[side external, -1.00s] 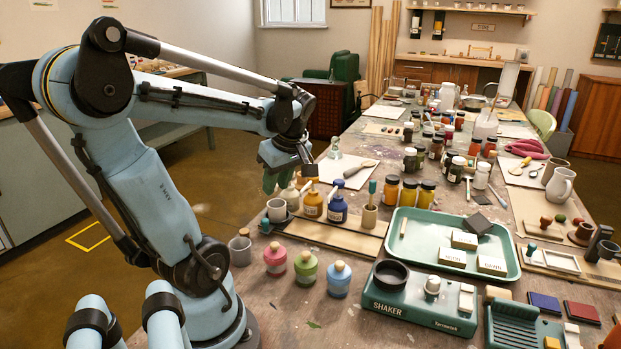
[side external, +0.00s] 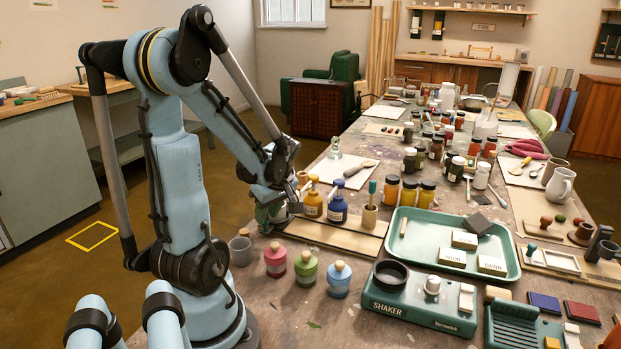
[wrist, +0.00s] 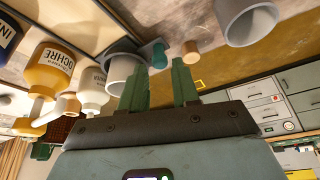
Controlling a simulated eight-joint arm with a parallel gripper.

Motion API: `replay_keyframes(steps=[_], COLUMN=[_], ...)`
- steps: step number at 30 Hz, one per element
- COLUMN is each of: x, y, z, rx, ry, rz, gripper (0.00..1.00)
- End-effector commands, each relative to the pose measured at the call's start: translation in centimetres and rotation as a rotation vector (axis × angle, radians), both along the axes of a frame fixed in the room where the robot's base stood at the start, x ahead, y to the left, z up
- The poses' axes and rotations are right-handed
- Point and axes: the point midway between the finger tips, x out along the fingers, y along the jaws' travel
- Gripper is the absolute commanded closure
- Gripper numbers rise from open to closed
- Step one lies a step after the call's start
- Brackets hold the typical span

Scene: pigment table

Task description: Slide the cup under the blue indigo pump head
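The blue indigo pump bottle (side external: 337,210) stands at the right end of the pump row, beside the yellow ochre pump bottle (side external: 313,205). In the wrist view only an edge of the indigo bottle (wrist: 8,35) shows, left of the ochre bottle (wrist: 58,68). The grey cup (wrist: 121,68) is upside down in the wrist picture, in front of the pale pump bottle (wrist: 93,93). My gripper (wrist: 160,62) has its two green fingers apart, with the cup partly behind the left finger, not between them. In the side view my gripper (side external: 268,216) hides the cup.
A second grey cup (wrist: 248,20) stands to the right in the wrist view. Pink (side external: 275,260), green (side external: 306,268) and blue (side external: 339,279) knobbed bottles stand at the front. A wooden board (side external: 345,236) lies before the pumps. The green shaker (side external: 420,309) is further right.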

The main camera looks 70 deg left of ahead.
Motion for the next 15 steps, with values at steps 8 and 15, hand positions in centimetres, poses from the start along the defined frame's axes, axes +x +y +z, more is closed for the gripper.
replay_keyframes(steps=[8, 15], x=[-0.2, -0.2], y=[0.5, 0.6], z=[-1.4, -1.5], rx=[0.0, 0.0], ry=[-0.001, 0.0], rz=[0.0, -0.001], gripper=[0.7, 0.7])
